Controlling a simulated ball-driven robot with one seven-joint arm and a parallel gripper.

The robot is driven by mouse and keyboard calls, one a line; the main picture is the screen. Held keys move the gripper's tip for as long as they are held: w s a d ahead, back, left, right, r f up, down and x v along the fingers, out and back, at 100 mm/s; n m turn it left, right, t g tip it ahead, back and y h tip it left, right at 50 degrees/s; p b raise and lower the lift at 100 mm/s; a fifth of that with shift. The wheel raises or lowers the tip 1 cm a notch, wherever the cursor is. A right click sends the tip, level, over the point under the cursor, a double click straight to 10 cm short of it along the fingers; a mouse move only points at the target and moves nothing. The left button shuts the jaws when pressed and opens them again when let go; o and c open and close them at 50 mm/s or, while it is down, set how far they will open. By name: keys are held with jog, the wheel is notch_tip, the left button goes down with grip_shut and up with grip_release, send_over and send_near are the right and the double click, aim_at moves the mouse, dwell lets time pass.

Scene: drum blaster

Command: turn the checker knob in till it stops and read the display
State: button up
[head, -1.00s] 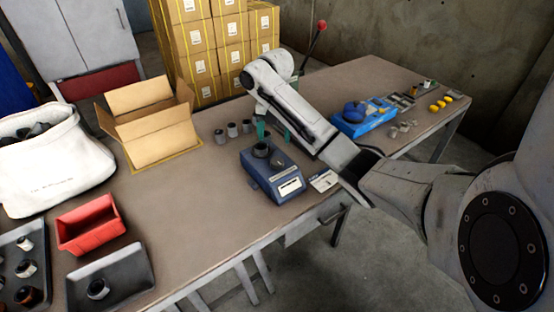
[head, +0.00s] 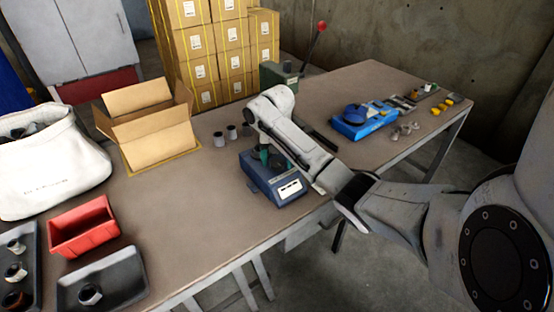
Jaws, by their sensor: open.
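The blue checker (head: 262,181) stands on the workbench near its front edge. Its pale display (head: 290,189) faces the front; the reading is too small to make out. My gripper (head: 269,160) is open and low over the top of the checker, with a green finger showing at its left. The gripper and forearm hide most of the checker's top. The knob is not clearly seen there, and I cannot tell whether the fingers are around it or touching it.
Several small dark cylinders (head: 232,132) stand behind the checker. An open carton (head: 158,150), a red bin (head: 84,232) and a grey tray (head: 106,280) are at left. A blue device (head: 362,121) lies at right. The bench between bin and checker is clear.

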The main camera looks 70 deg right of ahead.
jog(key=shift+c, duration=0.4)
jog(key=c, duration=1)
jog(key=shift+r+m+p, duration=0.15)
jog(key=shift+m+p, duration=0.2)
jog(key=shift+m, duration=0.05)
jog(key=m+p, duration=0.2)
jog(key=m, duration=0.1)
jog(key=m+p, duration=0.4)
jog(key=m, duration=0.2)
jog(key=m+p, duration=0.2)
jog(key=m, duration=0.3)
jog(key=shift+m, duration=0.4)
jog(key=shift+o, duration=0.2)
jog(key=m+p, duration=0.1)
jog(key=m, duration=0.3)
jog(key=shift+m, duration=0.5)
